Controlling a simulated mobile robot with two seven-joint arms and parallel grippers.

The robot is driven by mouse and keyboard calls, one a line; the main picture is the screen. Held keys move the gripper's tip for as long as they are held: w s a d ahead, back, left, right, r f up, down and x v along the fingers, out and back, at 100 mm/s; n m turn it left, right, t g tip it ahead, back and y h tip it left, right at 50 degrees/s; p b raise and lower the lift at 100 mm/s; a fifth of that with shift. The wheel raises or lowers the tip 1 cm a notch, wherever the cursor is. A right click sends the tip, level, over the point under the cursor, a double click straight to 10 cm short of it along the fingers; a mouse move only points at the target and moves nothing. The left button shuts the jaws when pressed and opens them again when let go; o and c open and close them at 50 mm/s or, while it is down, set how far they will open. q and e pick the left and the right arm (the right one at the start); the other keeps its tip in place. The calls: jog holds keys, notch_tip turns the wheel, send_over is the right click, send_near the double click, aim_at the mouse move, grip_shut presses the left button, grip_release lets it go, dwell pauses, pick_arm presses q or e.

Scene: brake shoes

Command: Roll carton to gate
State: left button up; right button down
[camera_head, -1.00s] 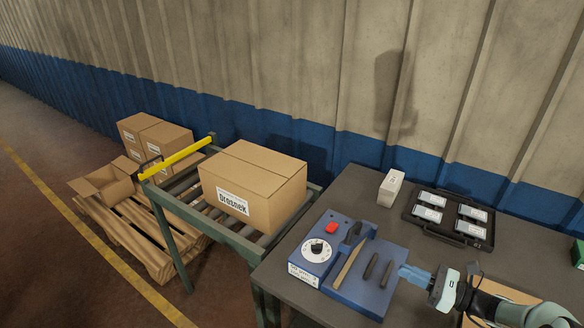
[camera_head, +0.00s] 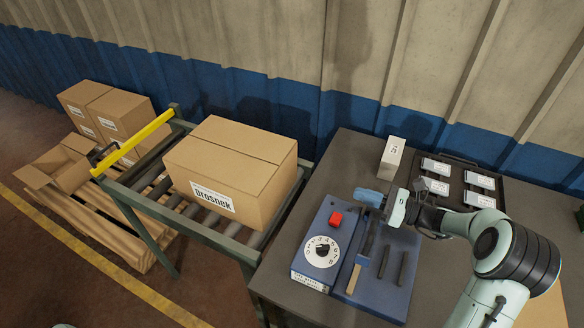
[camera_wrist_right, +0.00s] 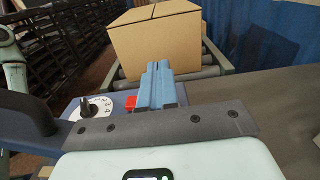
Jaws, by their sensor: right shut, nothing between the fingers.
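The closed carton (camera_head: 232,172) with a "Drosnek" label rests on the roller conveyor (camera_head: 228,242), close to the end by the workbench. The gate is a yellow bar (camera_head: 133,143) across the conveyor's far left end, with bare rollers between it and the carton. My right gripper (camera_head: 358,197) is over the blue fixture, to the right of the carton and apart from it. Its blue fingers are shut and empty. In the right wrist view the fingers (camera_wrist_right: 156,84) point toward the carton (camera_wrist_right: 156,44). My left gripper is not seen.
A blue fixture (camera_head: 375,300) with a dial and red button sits on the dark workbench (camera_head: 283,275). A small white box (camera_head: 392,158) and a black case (camera_head: 458,158) stand behind. Several cartons (camera_head: 108,112) and an open box stand on a pallet at left.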

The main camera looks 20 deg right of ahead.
aim_at(283, 167)
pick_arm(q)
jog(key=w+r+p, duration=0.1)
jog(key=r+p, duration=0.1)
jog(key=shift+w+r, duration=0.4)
pick_arm(e)
jog(key=x, duration=2.1)
jog(key=shift+w+d, duration=0.1)
jog(key=shift+d, duration=0.1)
